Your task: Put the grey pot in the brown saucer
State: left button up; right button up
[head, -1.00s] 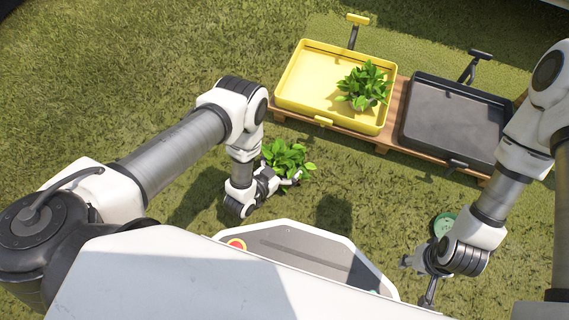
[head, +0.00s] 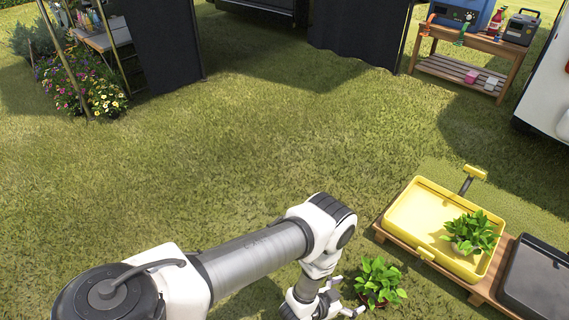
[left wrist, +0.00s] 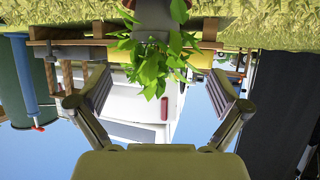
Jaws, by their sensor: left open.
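A leafy green plant (head: 380,283) stands on the grass in front of the pallet in the head view; its leaves hide its pot there. In the left wrist view, which appears upside down, a grey pot (left wrist: 153,14) shows at the top with its leaves (left wrist: 152,62) hanging down. My left gripper (head: 343,300) is low beside this plant, on its left. Its fingers are spread wide in the left wrist view (left wrist: 155,98), with the pot beyond them and not gripped. I cannot see a brown saucer in either view. My right gripper is out of view.
A yellow tray (head: 405,207) with another potted plant (head: 470,232) and a black tray (head: 540,275) stand on a wooden pallet (head: 390,238). A wooden table (head: 480,50) stands far back right. Flowers (head: 95,90) and dark cloth panels stand far back left. The middle grass is clear.

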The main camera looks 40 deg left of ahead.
pick_arm(q)
jog(key=s+a+r+n+g+y, duration=0.1)
jog(key=s+a+r+g, duration=0.2)
jog(key=s, duration=0.5)
jog(key=s+a+r+n+g+y, duration=0.2)
jog(key=s+a+r+g, duration=0.2)
jog(key=s, duration=0.4)
jog(key=s+a+r+n+g+y, duration=0.1)
jog(key=s+a+r+g, duration=0.2)
jog(key=s+g, duration=0.2)
jog(key=s, duration=0.3)
jog(key=shift+s+a+r, duration=0.15)
jog(key=shift+a+r, duration=0.05)
jog(key=shift+r, duration=0.15)
